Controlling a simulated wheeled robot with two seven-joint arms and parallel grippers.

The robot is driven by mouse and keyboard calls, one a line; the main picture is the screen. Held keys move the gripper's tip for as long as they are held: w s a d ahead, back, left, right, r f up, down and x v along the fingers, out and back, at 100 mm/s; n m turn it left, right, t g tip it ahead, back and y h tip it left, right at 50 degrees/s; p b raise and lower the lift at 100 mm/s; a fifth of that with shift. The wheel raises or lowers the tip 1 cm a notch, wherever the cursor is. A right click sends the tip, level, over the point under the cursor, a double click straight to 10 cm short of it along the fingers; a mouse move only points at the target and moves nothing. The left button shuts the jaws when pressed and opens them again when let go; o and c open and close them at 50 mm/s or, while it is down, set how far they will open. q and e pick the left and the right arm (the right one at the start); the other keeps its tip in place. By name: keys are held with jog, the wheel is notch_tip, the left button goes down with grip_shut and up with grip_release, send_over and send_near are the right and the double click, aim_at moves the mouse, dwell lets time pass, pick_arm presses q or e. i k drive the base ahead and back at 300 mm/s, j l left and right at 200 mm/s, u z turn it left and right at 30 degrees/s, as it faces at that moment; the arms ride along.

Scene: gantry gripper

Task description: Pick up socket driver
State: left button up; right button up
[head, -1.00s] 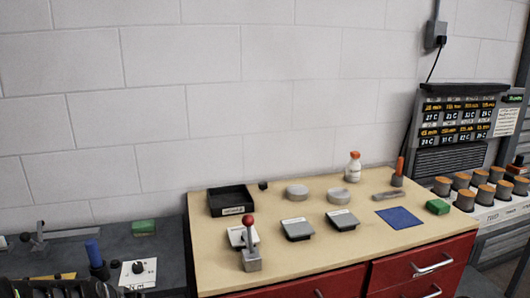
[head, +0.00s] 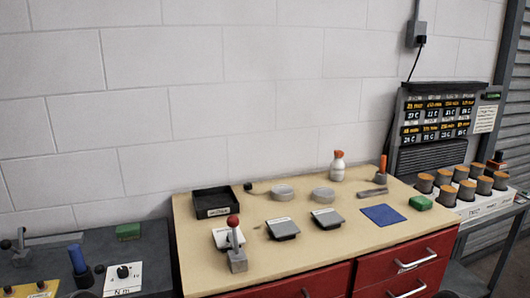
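No tool is clearly marked as the socket driver. An orange-handled tool (head: 382,167) stands upright in a small grey holder at the right rear of the wooden-topped bench. A blue-handled tool (head: 77,261) stands upright on the dark bench at left, beside a white dial plate (head: 123,276) marked "N m". Which of the two is the socket driver I cannot tell. Neither of my grippers shows in the head view.
Red drawers (head: 405,264) are below.

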aim_at(77, 258)
jog(key=u, duration=1.3)
jog(key=i+j+u, duration=0.35)
jog(key=i+j, duration=0.25)
jog(key=i, duration=0.1)
